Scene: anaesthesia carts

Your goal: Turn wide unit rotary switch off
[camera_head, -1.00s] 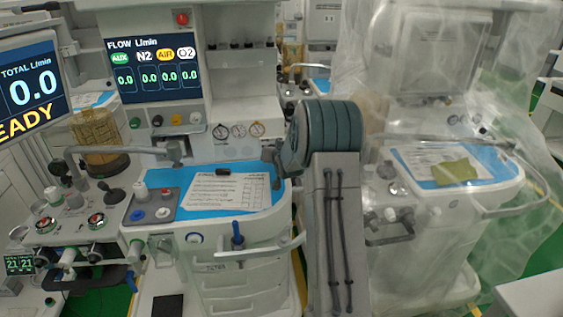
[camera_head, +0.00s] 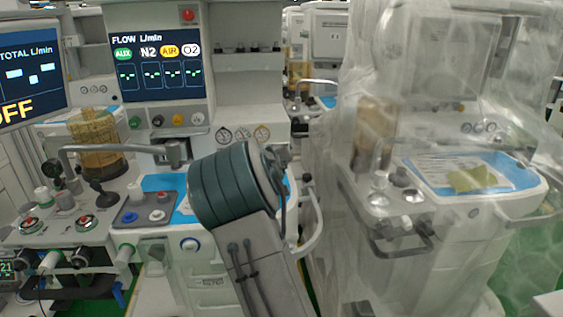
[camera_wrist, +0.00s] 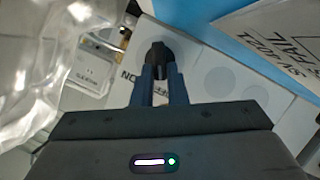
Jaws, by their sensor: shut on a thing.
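The rotary switch (camera_wrist: 158,52) is a small black knob on a white panel in the wrist view. My gripper (camera_wrist: 158,72) is shut on it, its two dark blue fingers at the knob's sides. In the head view the wide unit (camera_head: 246,100) is the white anaesthesia machine at left. Its left screen (camera_head: 28,75) reads "OFF", and its flow screen (camera_head: 158,65) shows dashes. My arm hides the switch and gripper in the head view.
A second machine (camera_head: 440,120) under clear plastic stands at right; clear plastic (camera_wrist: 35,60) also fills the wrist view's left side. A printed sheet (camera_wrist: 265,50) lies on a blue surface beside the switch. A grey rail (camera_head: 115,148) crosses above the worktop.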

